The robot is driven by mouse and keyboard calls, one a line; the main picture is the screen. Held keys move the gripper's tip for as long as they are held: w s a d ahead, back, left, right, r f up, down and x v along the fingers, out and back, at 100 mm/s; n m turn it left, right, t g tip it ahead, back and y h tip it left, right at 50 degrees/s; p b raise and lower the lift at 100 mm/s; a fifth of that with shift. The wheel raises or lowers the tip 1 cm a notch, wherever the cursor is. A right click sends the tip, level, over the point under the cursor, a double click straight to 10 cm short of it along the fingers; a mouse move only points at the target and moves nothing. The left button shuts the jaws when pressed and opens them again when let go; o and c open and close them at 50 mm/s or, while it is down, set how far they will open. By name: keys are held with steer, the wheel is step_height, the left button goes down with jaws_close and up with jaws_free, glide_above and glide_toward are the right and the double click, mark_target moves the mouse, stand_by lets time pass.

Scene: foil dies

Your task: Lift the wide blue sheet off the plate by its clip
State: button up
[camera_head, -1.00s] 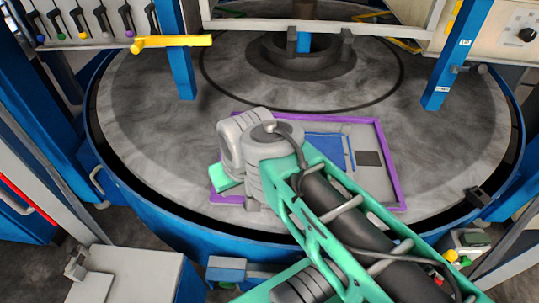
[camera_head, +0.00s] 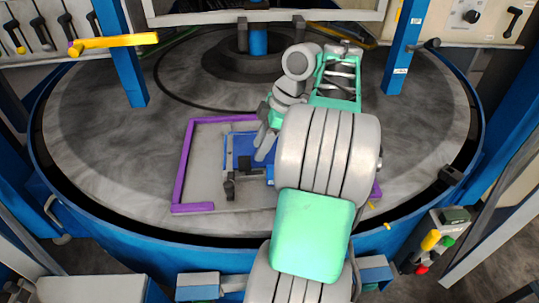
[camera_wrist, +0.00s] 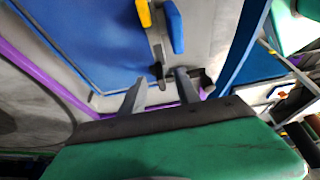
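The wide blue sheet (camera_head: 244,143) lies on the grey plate (camera_head: 203,165) with a purple border, in the middle of the round table. My arm covers the plate's right part in the head view. In the wrist view the blue sheet (camera_wrist: 95,35) fills the upper left, and the purple border (camera_wrist: 35,68) runs below it. My gripper (camera_wrist: 160,77) is low over the plate near the sheet's edge, its two dark fingers apart. A small dark piece (camera_wrist: 157,70), perhaps the clip, shows between the fingertips. I cannot tell whether they touch it.
Blue posts (camera_head: 122,55) rise at the table's far side. A box with coloured buttons (camera_head: 433,240) is at right. The table's left surface (camera_head: 95,140) is clear.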

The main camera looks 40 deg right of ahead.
steer(key=x, duration=0.2)
steer(key=b+x, duration=0.1)
steer(key=x, duration=0.2)
steer(key=shift+w+a+f+b, duration=0.15)
steer(key=shift+w+a+b, duration=0.15)
steer(key=shift+w+a, duration=0.15)
jaws_close()
steer(key=shift+w, duration=0.1)
stand_by(0.8)
